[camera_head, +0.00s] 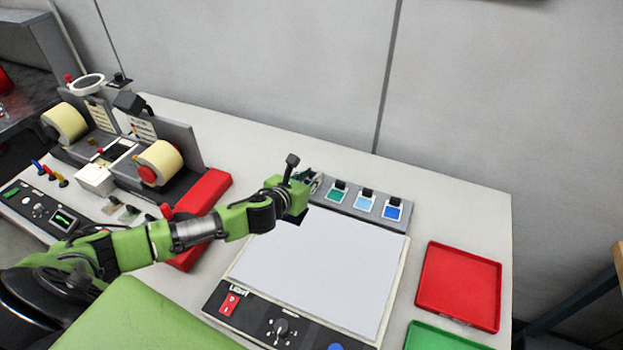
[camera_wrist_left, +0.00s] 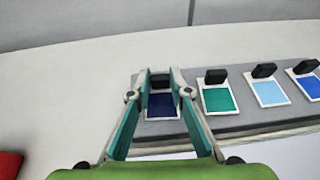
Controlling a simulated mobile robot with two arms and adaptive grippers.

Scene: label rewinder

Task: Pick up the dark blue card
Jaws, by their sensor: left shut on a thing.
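The dark blue card (camera_wrist_left: 161,106) has a white border and a black tab (camera_wrist_left: 160,81) at its far end. It sits at the left end of the row on the grey rack (camera_wrist_left: 236,122) in the left wrist view. My left gripper (camera_wrist_left: 160,74) has its fingers on either side of the black tab and is shut on it. In the head view my left gripper (camera_head: 311,181) is at the rack's left end and hides most of the card. My right gripper is not in view.
Green (camera_head: 336,195), light blue (camera_head: 364,202) and blue (camera_head: 392,210) cards stand along the rack to the right. A light panel (camera_head: 318,265) lies in front. A red tray (camera_head: 458,287) and a green tray (camera_head: 440,338) are at right; the label rewinder (camera_head: 125,150) is at left.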

